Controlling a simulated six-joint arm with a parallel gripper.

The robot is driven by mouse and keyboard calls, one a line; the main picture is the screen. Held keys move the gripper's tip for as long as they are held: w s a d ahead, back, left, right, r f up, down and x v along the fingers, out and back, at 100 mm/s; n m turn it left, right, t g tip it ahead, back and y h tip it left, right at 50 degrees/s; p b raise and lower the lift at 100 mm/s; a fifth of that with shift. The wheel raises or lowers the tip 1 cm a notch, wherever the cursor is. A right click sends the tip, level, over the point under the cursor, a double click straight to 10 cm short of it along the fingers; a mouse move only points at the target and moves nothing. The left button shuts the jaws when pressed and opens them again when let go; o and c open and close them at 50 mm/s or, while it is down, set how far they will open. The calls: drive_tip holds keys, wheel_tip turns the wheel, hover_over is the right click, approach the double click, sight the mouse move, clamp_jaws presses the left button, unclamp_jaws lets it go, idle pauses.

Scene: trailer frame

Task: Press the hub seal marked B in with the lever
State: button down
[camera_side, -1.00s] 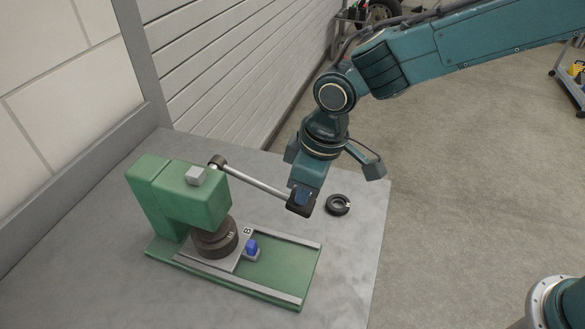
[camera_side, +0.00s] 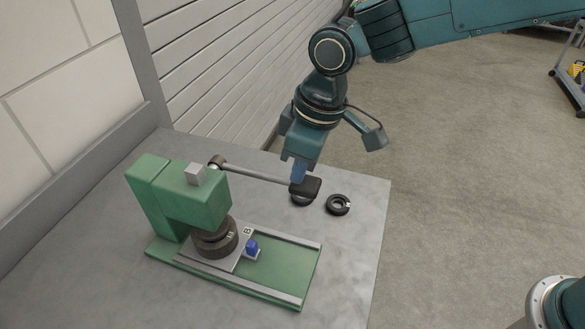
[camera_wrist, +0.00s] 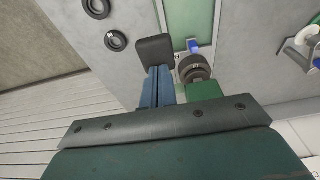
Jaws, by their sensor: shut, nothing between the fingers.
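The green press (camera_side: 185,200) stands on the table. Its lever (camera_side: 258,175) reaches right from a pivot and ends in a black handle (camera_side: 310,187), which also shows in the wrist view (camera_wrist: 154,50). My gripper (camera_side: 298,180) is shut and empty, its blue fingertips right at the handle; I cannot tell whether they touch it. The fingers (camera_wrist: 160,88) also show in the wrist view. A dark hub stack (camera_side: 215,245) sits under the press head, on a grey plate (camera_side: 246,232) marked B. The seal's seating is too small to tell.
A loose black ring (camera_side: 338,205) lies on the table right of the handle. A second ring (camera_side: 301,200) is partly hidden behind the handle. The table's right side (camera_side: 355,245) is clear.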

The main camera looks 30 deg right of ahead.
wheel_tip(320, 180, up, 13)
drive_tip(key=w+a, duration=0.1)
drive_tip(key=shift+w+a, duration=0.2)
drive_tip(key=shift+w, duration=0.05)
idle(1.3)
drive_tip(key=shift+r, duration=0.1)
idle(0.4)
drive_tip(key=s+d+r+m+t, duration=0.1)
drive_tip(key=s+d+m, duration=0.15)
drive_tip(key=d, duration=0.45)
drive_tip(key=s+d+r+m, duration=0.1)
drive_tip(key=s+d+r, duration=0.15)
drive_tip(key=d, duration=0.45)
drive_tip(key=s+d+m+t, duration=0.1)
drive_tip(key=s+d, duration=0.3)
drive_tip(key=d, duration=0.3)
drive_tip(key=s+d+f+m+t+h, duration=0.1)
drive_tip(key=s+d+f+m+t, duration=0.1)
drive_tip(key=s+d+f+m, duration=0.2)
drive_tip(key=s+d+f, duration=0.3)
drive_tip(key=s+d, duration=0.4)
drive_tip(key=s, duration=0.3)
drive_tip(key=shift+h, duration=0.3)
